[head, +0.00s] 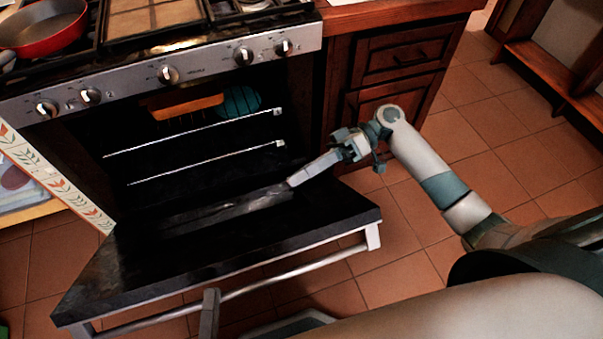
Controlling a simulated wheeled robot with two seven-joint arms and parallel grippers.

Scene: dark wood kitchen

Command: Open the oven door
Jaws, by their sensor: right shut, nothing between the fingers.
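The oven door (205,215) is swung down and open, its dark inner face turned up, close to level. Its metal handle bar (290,273) runs along the outer front side, below the door's edge. My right gripper (294,182) is shut and empty, its fingertips over the inner face near the door's right side; I cannot tell if they touch it. A grey finger of my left gripper (210,312) shows at the bottom, at the handle bar. The rest of that gripper is out of the picture.
The oven cavity holds wire racks (195,134), an orange item (185,106) and a teal round item (240,101). A red pan (42,28) sits on the stove top. A wooden cabinet (398,60) stands right of the oven. Tiled floor (480,150) is clear at right.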

